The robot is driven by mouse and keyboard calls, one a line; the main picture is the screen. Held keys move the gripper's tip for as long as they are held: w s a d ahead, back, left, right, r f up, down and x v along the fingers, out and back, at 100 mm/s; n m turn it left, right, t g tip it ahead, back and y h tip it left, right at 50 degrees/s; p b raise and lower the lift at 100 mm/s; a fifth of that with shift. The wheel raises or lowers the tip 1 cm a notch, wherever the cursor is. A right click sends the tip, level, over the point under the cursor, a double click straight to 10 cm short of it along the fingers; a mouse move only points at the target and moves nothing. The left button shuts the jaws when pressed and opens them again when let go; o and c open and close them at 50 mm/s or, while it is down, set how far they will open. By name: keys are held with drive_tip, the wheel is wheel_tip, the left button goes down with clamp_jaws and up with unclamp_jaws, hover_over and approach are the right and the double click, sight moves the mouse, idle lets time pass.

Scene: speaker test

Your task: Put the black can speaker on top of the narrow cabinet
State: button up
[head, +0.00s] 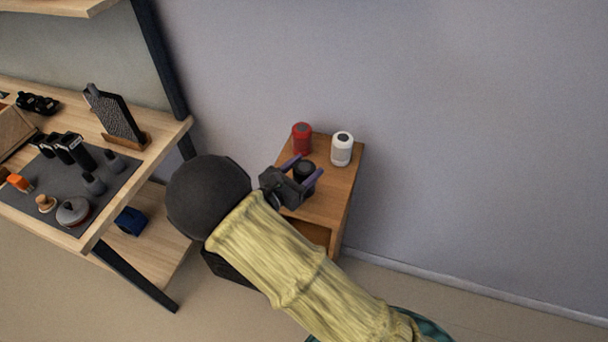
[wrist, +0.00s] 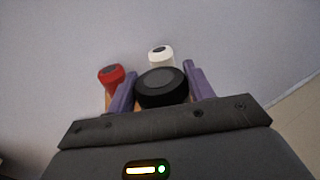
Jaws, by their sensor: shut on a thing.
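The black can speaker (head: 304,170) is between the two purple fingers of my gripper (head: 304,175), which is shut on it. In the wrist view the black speaker (wrist: 162,87) shows its round dark top between the fingers (wrist: 162,90). The narrow cabinet (head: 331,190) is a small wooden unit against the wall, with an open front below its top. The speaker is over the cabinet top in the head view. Its base is hidden by my gripper, so I cannot tell whether it touches the wood.
A red can speaker (head: 302,138) and a white can speaker (head: 342,149) stand at the back of the cabinet top. A wooden shelf unit (head: 165,130) stands to the left, with several items on a dark mat (head: 117,186). The wall is close behind the cabinet.

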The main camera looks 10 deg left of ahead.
drive_tip(key=shift+f, duration=1.35)
drive_tip(key=shift+f, duration=0.2)
drive_tip(key=o, duration=1.1)
drive_tip(key=shift+o, duration=0.2)
drive_tip(key=shift+r, duration=0.1)
drive_tip(key=shift+r, duration=0.15)
drive_tip(key=b+v, duration=0.1)
drive_tip(key=v, duration=1.1)
